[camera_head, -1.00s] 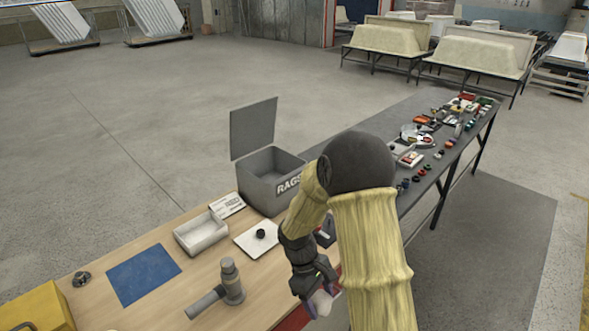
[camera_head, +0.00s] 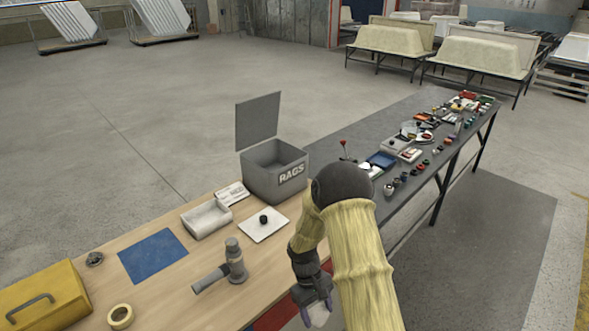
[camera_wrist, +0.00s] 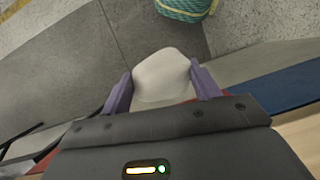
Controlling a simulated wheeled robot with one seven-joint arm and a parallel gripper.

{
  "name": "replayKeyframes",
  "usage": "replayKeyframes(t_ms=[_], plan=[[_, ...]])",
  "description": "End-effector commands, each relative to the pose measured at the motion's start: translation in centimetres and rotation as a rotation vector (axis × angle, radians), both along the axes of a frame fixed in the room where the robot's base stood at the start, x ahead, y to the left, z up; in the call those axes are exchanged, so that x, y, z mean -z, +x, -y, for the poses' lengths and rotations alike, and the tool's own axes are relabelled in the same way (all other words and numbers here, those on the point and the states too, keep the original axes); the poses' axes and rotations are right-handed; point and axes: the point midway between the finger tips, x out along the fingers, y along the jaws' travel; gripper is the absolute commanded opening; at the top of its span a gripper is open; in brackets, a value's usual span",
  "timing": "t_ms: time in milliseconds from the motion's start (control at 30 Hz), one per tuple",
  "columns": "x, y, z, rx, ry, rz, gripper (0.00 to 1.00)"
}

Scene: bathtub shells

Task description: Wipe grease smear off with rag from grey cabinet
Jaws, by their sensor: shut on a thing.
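My gripper (camera_head: 316,308) is low at the bottom of the head view, beside the front edge of the wooden bench. It is shut on a pale, rounded bundle of cloth, the rag (camera_wrist: 162,76), which shows between two purple fingers in the wrist view. A bit of the rag also shows in the head view (camera_head: 320,317).
An open grey RAGS bin (camera_head: 262,180) stands on the wooden bench (camera_head: 200,268), with a tray (camera_head: 206,219), blue mat (camera_head: 152,256), grey tool (camera_head: 234,263) and yellow toolbox (camera_head: 45,298). A dark table (camera_head: 440,140) holds many small parts. A green basket (camera_wrist: 185,8) shows in the wrist view.

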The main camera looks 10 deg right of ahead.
Motion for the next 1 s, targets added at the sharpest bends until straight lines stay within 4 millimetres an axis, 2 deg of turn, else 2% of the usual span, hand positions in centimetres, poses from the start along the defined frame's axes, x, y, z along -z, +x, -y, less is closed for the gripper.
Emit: replayKeyframes(t_ms=[167,400,533,600,700,1000], plan=[[4.3,0.4,0.0,0.109,-0.001,-0.006,0.43],[12.8,0.3,0.5,0.330,-0.004,-0.008,0.43],[16.3,-0.2,0.8,0.424,-0.006,-0.007,0.43],[17.4,-0.3,0.9,0.455,-0.008,-0.004,0.43],[18.1,-0.3,1.0,0.475,-0.009,-0.002,0.43],[18.1,-0.3,1.0,0.475,-0.009,-0.002,0.43]])
